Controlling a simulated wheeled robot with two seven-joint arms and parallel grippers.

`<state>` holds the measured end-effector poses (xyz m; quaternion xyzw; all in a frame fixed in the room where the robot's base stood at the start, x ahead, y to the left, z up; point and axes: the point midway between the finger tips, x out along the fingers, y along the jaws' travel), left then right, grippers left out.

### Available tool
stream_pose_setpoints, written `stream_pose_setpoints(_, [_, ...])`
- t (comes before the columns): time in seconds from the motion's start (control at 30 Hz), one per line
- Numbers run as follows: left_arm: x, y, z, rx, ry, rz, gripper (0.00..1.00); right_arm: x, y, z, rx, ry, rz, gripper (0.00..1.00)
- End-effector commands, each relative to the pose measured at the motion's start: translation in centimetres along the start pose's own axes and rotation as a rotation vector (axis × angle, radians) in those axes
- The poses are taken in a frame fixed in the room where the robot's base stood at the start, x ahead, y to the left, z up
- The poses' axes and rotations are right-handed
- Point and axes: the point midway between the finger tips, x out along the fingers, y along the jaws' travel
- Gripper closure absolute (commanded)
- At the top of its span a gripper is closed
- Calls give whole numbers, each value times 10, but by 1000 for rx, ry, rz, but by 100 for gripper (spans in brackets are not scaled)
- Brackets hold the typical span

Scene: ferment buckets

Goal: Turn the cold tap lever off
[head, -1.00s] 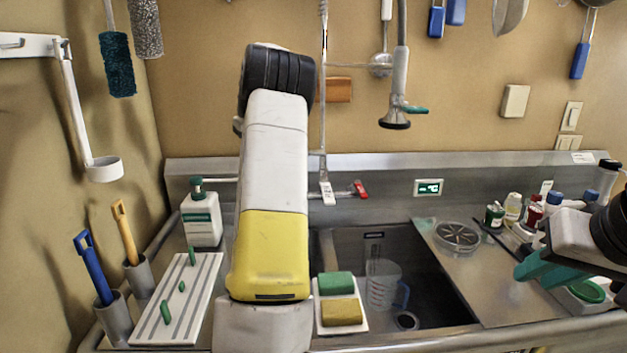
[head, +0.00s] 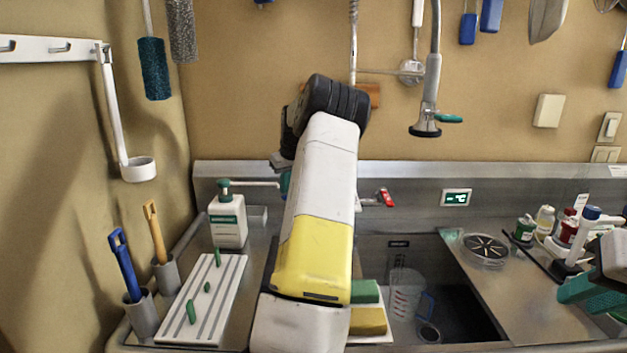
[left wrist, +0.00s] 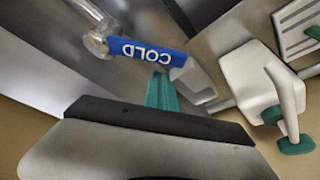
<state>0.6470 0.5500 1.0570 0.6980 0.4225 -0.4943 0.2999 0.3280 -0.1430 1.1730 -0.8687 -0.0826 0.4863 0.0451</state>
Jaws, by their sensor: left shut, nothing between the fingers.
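The cold tap lever (left wrist: 146,50) is blue with white "COLD" lettering in the left wrist view. My left arm hides it in the head view. My left gripper (left wrist: 164,90) is shut and empty, its green fingertips right against or just beside the lever; I cannot tell if they touch. In the head view only a sliver of green finger (head: 285,183) shows left of my arm. The red tap lever (head: 386,197) stands out to the right of my arm. My right gripper (head: 592,290) is at the right edge, partly cut off; its opening is unclear.
A soap dispenser (head: 227,218) stands left of the tap; it also shows in the left wrist view (left wrist: 250,80). A sink (head: 455,290) holds a measuring jug (head: 405,293). Sponges (head: 367,320) sit at its left edge. A spray head (head: 425,125) hangs above. Bottles (head: 545,221) crowd the right.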

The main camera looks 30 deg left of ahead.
Motion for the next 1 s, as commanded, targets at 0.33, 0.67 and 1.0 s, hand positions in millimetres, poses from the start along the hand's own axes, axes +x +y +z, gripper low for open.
stream_pose_setpoints(0.33, [-4,-1,10,-1,0,-1,100,0,0,0,0,0,0,75])
stream_pose_setpoints(0.67, [-7,-2,20,-1,-2,1,100,0,0,0,0,0,0,75])
stream_pose_setpoints(1.0, [-7,-2,20,-1,-1,-2,100,0,0,0,0,0,0,75])
